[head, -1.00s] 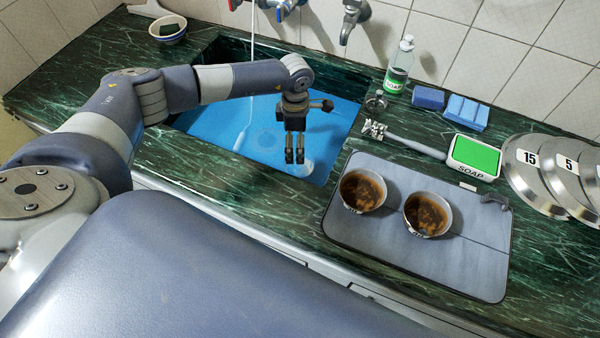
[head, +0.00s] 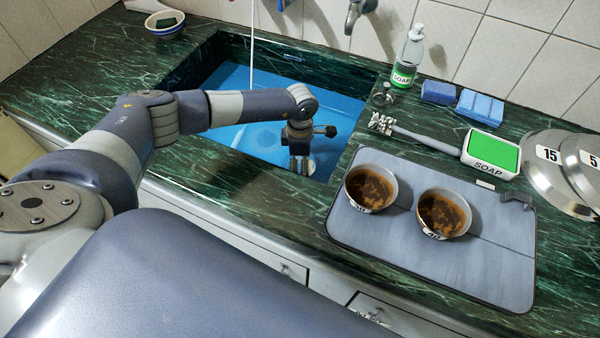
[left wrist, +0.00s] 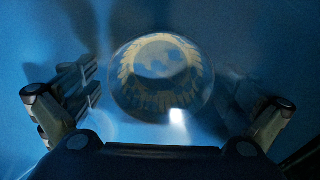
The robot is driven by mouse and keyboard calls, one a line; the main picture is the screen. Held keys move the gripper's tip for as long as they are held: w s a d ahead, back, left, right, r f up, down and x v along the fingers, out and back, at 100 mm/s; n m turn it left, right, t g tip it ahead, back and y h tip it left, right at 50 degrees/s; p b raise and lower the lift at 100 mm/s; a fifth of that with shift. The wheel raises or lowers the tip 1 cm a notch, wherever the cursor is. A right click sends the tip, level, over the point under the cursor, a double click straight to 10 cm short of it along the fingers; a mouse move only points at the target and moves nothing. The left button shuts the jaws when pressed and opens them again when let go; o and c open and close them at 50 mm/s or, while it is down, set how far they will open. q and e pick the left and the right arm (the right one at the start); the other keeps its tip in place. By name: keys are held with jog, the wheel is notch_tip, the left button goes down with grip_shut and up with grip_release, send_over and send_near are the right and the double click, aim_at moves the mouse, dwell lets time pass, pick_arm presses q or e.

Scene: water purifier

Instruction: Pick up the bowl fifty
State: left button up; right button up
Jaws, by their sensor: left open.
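Two white bowls with brown dirt inside stand upright on the grey mat (head: 480,275): a left bowl (head: 369,208) and a right bowl (head: 434,233). Their small labels are too unclear to read surely. My left gripper (head: 300,166) points down into the blue sink, left of the mat and apart from both bowls. A pale object (head: 311,167) shows partly behind its fingers. In the left wrist view the open fingers (left wrist: 162,105) stand either side of a round, bowl-like thing (left wrist: 162,75) with a yellowish pattern. I cannot tell whether they touch it.
The sink (head: 235,78) has dark counter edges around my arm. A soap bottle (head: 407,58), blue sponges (head: 478,107), a brush (head: 425,139), a green soap box (head: 491,152) and numbered plates (head: 553,170) stand to the right. A small bowl (head: 164,25) is at the back left.

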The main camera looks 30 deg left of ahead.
pick_arm(q)
jog(key=shift+f, duration=0.2)
jog(key=c, duration=1.2)
jog(key=shift+r, duration=0.15)
jog(key=shift+r, duration=4.8)
jog(key=shift+r, duration=0.1)
